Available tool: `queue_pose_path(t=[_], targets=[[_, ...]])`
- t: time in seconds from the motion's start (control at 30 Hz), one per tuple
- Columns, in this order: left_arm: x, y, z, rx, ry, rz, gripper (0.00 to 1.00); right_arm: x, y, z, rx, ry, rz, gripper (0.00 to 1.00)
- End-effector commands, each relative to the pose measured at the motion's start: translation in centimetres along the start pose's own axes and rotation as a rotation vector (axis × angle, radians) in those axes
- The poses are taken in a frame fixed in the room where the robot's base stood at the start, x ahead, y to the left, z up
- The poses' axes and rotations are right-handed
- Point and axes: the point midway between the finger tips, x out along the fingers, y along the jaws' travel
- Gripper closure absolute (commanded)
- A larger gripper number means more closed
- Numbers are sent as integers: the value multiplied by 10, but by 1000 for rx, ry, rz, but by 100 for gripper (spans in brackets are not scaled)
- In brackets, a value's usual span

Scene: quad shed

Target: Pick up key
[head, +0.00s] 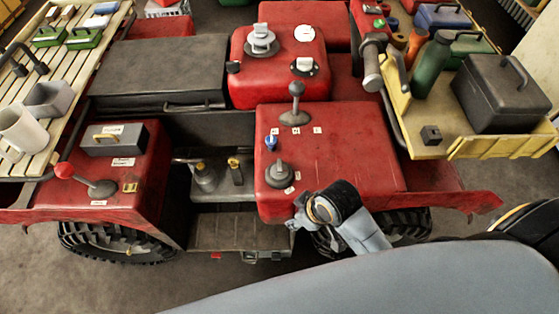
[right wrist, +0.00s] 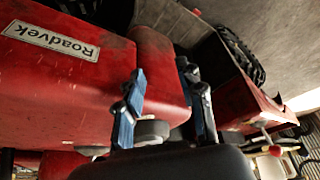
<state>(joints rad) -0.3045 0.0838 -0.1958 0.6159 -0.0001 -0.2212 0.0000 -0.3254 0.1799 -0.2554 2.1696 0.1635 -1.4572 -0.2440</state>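A small blue-headed piece (head: 270,142), which looks like the key, stands on the red quad body (head: 340,150) in the head view, left of the black-knobbed lever. It is too small to make out clearly. My right gripper (head: 294,220) is at the front edge of the red body, below and to the right of the blue piece and apart from it. In the right wrist view, the right gripper's two blue-grey fingers (right wrist: 163,106) are spread with nothing held between them. I cannot pick out the key in that view. My left gripper is not in view.
A grey round knob (head: 279,174) stands between the blue piece and my right gripper. The black-knobbed lever (head: 296,105) rises behind. A red-knobbed lever (head: 88,181) is at left. A yellow rack (head: 480,146) with a dark toolbox (head: 500,95) is at right.

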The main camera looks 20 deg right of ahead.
Motion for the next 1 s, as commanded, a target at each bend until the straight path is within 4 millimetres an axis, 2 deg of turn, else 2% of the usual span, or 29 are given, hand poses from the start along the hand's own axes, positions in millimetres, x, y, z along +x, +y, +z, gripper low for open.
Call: queue_pose_path(t=[0.03, 0.1, 0.2, 0.47, 0.6, 0.77, 0.9, 1.0], targets=[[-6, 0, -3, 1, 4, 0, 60, -21, -3, -13, -42, 20, -7, 62], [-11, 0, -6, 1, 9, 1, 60, -48, -10, -30, -131, 44, -25, 62], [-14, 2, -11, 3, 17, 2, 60, -72, -21, -55, -316, 76, -61, 62], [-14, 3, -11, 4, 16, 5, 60, -80, -36, -100, -761, 108, -130, 62], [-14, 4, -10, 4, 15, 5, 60, -85, -37, -123, -1056, 106, -161, 62], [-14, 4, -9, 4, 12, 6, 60, -97, -21, -149, -1502, 50, -204, 62], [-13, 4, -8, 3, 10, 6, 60, -115, 10, -165, -1867, -43, -266, 62], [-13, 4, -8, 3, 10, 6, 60, -130, 33, -171, -2047, -104, -320, 62]])
